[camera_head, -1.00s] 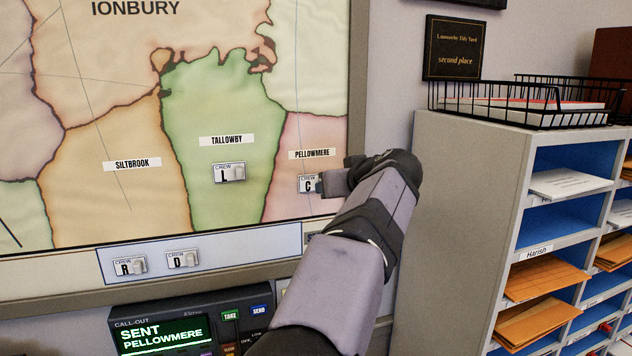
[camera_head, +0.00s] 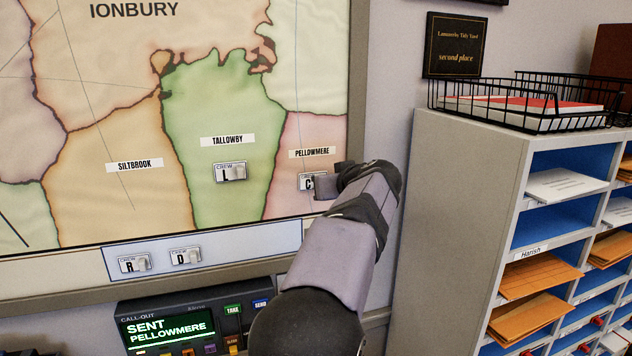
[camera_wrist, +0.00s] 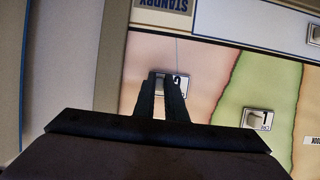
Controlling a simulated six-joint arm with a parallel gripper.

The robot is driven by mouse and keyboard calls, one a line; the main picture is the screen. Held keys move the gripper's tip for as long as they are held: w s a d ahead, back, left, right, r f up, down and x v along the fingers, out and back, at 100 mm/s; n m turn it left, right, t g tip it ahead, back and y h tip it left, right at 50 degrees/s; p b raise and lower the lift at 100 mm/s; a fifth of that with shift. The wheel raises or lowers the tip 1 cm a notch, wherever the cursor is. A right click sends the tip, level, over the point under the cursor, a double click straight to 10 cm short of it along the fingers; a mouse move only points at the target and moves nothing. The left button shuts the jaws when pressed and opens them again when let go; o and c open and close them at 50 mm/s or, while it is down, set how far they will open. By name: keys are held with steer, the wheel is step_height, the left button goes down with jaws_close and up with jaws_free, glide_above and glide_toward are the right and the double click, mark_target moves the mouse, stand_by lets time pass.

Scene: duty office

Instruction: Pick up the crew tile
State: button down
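A white crew tile marked C (camera_head: 305,182) is on the pink Pellowmere area of the wall map. My gripper (camera_head: 321,188) reaches it from the right and covers its right part. In the wrist view the two dark fingers (camera_wrist: 161,88) stand at tile C (camera_wrist: 181,82), around or just in front of its grey knob; whether they touch it is unclear. Crew tile L (camera_head: 229,172) is on green Tallowby and also shows in the wrist view (camera_wrist: 258,119). Crew tiles R (camera_head: 134,264) and D (camera_head: 186,257) sit on the pale strip below the map.
A call-out unit (camera_head: 165,327) below the map reads "SENT PELLOWMERE". A grey pigeonhole cabinet (camera_head: 468,180) stands close to the right of my arm, with a black wire tray (camera_head: 500,113) on top. The map frame's right edge (camera_head: 357,90) runs near my gripper.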

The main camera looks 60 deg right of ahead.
steer(key=shift+r+b, duration=0.2)
steer(key=shift+b, duration=0.4)
step_height(320, 180, up, 7)
steer(key=shift+s+a+f, duration=0.1)
steer(key=shift+s+a, duration=0.05)
steer(key=s+a+b, duration=1)
steer(key=s+a, duration=0.3)
steer(key=a, duration=0.1)
steer(key=shift+s, duration=0.4)
steer(key=shift+w+f, duration=0.1)
steer(key=shift+f, duration=0.05)
